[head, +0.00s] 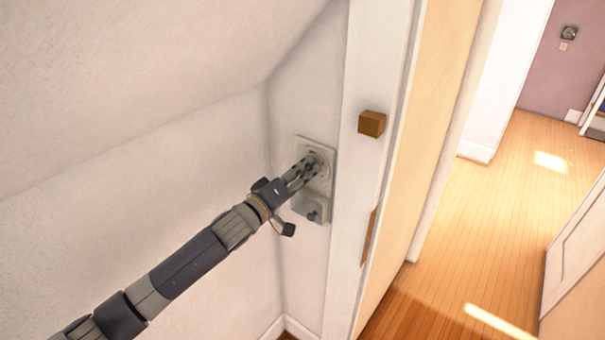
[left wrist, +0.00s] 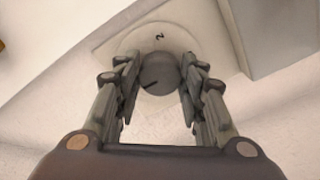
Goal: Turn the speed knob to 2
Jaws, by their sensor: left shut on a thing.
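The speed knob (left wrist: 158,74) is a round grey knob on a pale wall plate (head: 328,146). In the left wrist view a dark pointer mark shows on the knob's lower left, and a "2" is printed on the dial (left wrist: 133,42) above it. My left gripper (head: 316,163) reaches the plate, and its fingers are shut on the knob's two sides. The fingers hide most of the knob in the head view. The pointer is not lined up with the "2". My right gripper is not in view.
A second box with a small knob (head: 312,212) sits just below the plate. A white door frame with a wooden block (head: 371,123) stands to the right. The sloped ceiling (head: 130,80) comes down at the left. Open wooden floor (head: 480,230) lies beyond the doorway.

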